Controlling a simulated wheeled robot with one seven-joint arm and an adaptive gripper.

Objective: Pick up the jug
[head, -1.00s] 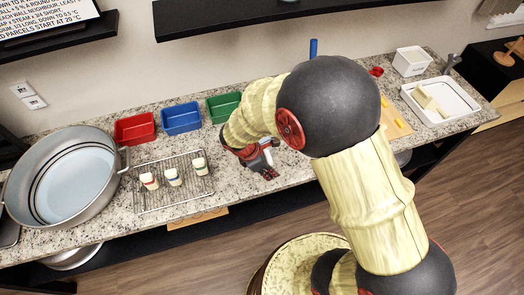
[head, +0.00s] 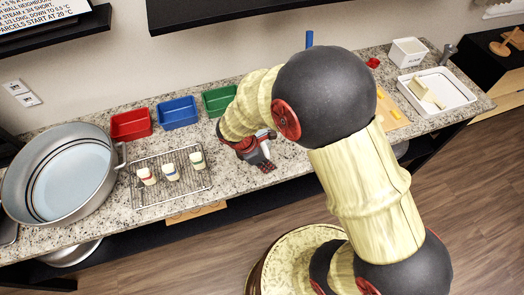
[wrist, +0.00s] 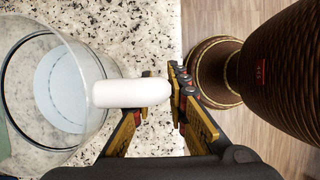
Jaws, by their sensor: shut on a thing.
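The jug (wrist: 75,88) shows in the wrist view as a clear, round vessel at the left, with a thick white handle (wrist: 125,93) pointing right. My gripper (wrist: 155,97) is shut on this handle, with a finger on each side of it. In the head view my gripper (head: 262,160) is low over the counter, to the right of the wire rack. My arm hides most of the jug there. I cannot tell whether the jug touches the counter.
A large metal pot (head: 103,185) stands at the left, beside a wire rack (head: 146,203) holding three small cups. Red (head: 131,125), blue (head: 178,113) and green (head: 219,101) bins line the back. A white tray (head: 466,98) lies at the right.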

